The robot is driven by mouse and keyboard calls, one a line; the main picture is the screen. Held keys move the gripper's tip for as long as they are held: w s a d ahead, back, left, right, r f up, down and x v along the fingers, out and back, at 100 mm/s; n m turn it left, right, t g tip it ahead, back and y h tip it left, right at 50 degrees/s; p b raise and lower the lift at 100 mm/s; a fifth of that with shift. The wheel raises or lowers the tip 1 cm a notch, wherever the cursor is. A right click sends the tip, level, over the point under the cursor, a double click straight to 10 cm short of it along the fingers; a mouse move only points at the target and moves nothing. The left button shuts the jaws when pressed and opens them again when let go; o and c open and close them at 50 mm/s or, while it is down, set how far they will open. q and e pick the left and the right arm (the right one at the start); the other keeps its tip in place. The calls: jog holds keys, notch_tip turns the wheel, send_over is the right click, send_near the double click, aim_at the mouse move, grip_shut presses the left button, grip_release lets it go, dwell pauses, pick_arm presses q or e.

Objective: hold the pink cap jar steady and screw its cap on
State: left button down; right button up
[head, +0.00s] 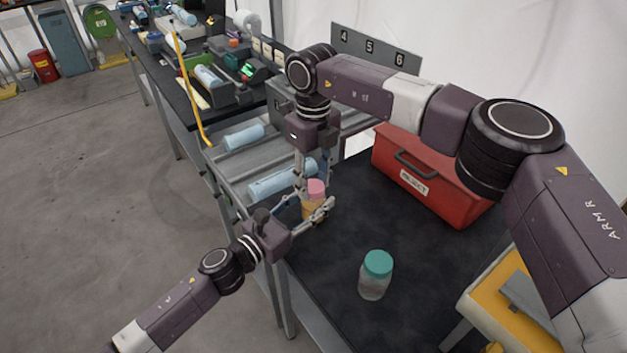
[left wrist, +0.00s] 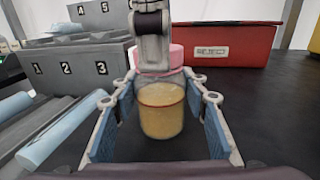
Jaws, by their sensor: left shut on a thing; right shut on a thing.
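The pink cap jar (head: 308,213) stands upright near the left edge of the black table, with yellow contents; it also shows in the left wrist view (left wrist: 161,110). Its pink cap (head: 316,187) sits at the jar's mouth, also seen in the left wrist view (left wrist: 176,56). My left gripper (head: 314,208) is shut around the jar's body from the front left. My right gripper (head: 315,182) points down from above, shut on the cap. Its finger hides part of the cap in the left wrist view, so I cannot tell how tightly the cap is seated.
A clear jar with a teal cap (head: 375,275) stands nearer on the table. A red reject bin (head: 430,185) is behind to the right. Light blue cylinders (head: 283,180) lie in grey racks left of the table. The table between teal jar and bin is clear.

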jog(key=m, duration=0.5)
jog(key=shift+m, duration=0.4)
jog(key=o, duration=1.4)
notch_tip(320, 180, up, 12)
pick_arm(q)
jog(key=c, duration=1.1)
grip_release()
